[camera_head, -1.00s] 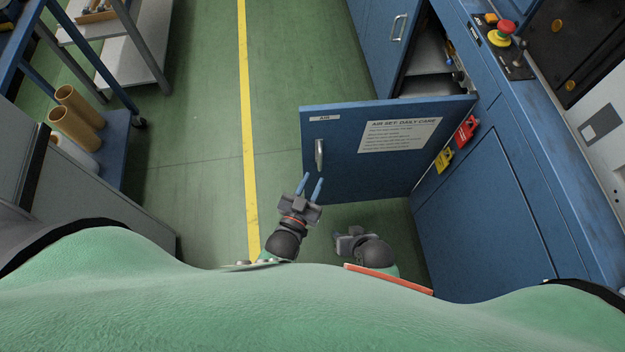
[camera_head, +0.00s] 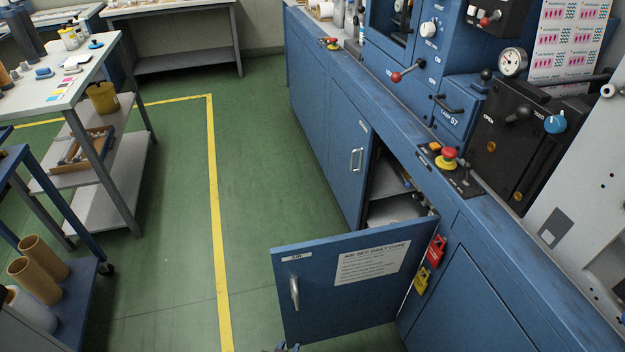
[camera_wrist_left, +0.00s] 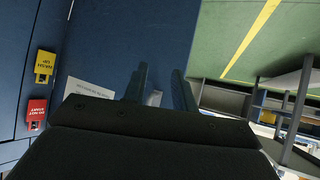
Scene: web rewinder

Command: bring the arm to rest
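My left gripper (camera_head: 283,347) barely shows at the bottom edge of the head view, just below the open cabinet door. In the left wrist view its two fingers (camera_wrist_left: 160,85) stand apart, so it is open. No held object shows there. The blue door (camera_head: 350,305) stands swung out from the cabinet, with a metal handle (camera_head: 294,293) and a white notice (camera_head: 372,263). In the head view the gripper tips are apart from the handle. My right gripper is out of view.
The blue machine cabinet (camera_head: 465,310) runs along the right, with a red lockout tag (camera_head: 436,250) and a yellow one (camera_head: 422,280). A blue cart (camera_head: 75,305) with cardboard tubes stands at left. Green floor with a yellow line (camera_head: 217,220) lies free between.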

